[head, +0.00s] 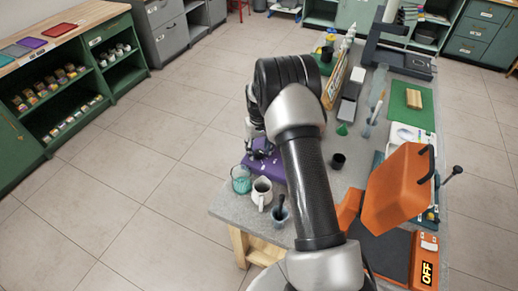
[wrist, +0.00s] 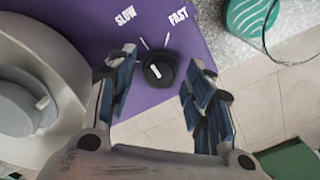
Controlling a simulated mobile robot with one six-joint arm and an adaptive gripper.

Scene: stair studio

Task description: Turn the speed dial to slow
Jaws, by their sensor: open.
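The speed dial (wrist: 158,70) is a small round black knob on a purple machine (wrist: 168,93). A short white mark shows on its face, but I cannot tell for sure which label it points to. The white words SLOW (wrist: 125,17) and FAST (wrist: 178,16) stand above it, left and right, each with a white tick. My gripper (wrist: 161,62) is open, one finger on each side of the dial in the wrist view. I see no contact with it. In the head view the purple machine (head: 264,162) shows beside my arm, which hides the dial.
A pale round part with a knob (wrist: 25,105) fills the wrist view's left. A teal glass (head: 240,184), a white jug (head: 261,193) and a small cup (head: 279,214) stand near the purple machine. An orange machine (head: 402,180) is at the right. Floor lies left.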

